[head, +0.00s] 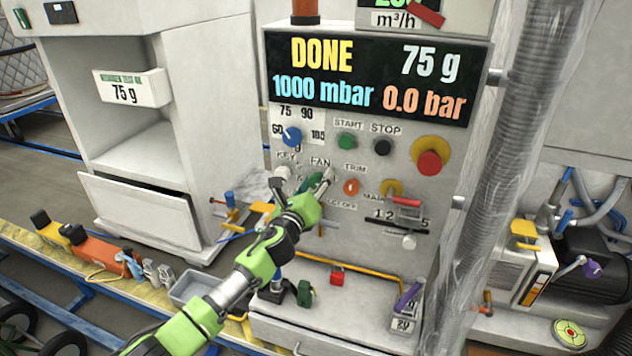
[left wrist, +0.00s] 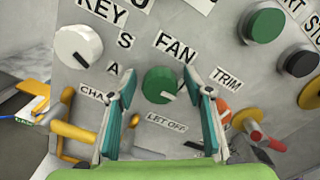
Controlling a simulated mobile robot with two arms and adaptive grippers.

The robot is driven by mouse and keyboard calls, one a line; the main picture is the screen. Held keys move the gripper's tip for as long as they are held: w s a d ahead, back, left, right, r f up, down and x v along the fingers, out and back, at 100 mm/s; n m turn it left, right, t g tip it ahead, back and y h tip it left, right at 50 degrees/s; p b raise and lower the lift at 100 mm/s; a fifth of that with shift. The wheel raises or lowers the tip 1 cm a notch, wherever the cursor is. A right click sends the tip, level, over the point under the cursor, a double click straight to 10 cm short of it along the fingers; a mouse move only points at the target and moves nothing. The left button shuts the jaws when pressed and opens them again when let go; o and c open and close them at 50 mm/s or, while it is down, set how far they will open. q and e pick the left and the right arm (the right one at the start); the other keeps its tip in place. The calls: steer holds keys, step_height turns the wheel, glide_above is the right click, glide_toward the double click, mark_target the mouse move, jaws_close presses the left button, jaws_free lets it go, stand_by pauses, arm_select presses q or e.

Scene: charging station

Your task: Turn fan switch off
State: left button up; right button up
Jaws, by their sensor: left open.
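The fan switch (left wrist: 160,86) is a round green knob below the FAN label (left wrist: 175,47) in the left wrist view. A short white mark on it points to the lower right. In the head view the FAN label (head: 320,162) shows, and my gripper largely hides the knob. My left gripper (head: 303,182) is open in front of the panel. In the left wrist view its teal fingers (left wrist: 160,80) stand on either side of the knob, with gaps visible. I cannot tell how far the tips are from the panel. My right gripper is not in view.
A white key knob (left wrist: 78,45) is left of the fan switch. The orange trim knob (head: 351,187), start button (head: 346,141), stop button (head: 383,147) and red emergency button (head: 429,162) are to the right. A yellow handle (left wrist: 75,130) juts out at lower left.

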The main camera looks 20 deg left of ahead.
arm_select(q)
steer(key=c, duration=1.1)
steer(key=n, duration=0.5)
steer(key=shift+f+b, duration=0.1)
steer(key=shift+b, duration=0.25)
steer(key=n, duration=0.4)
steer(key=shift+n, duration=0.3)
steer(key=n, duration=0.4)
steer(key=shift+b, duration=0.3)
steer(key=shift+n, duration=2.1)
steer(key=shift+f, duration=0.1)
steer(key=o, duration=1.1)
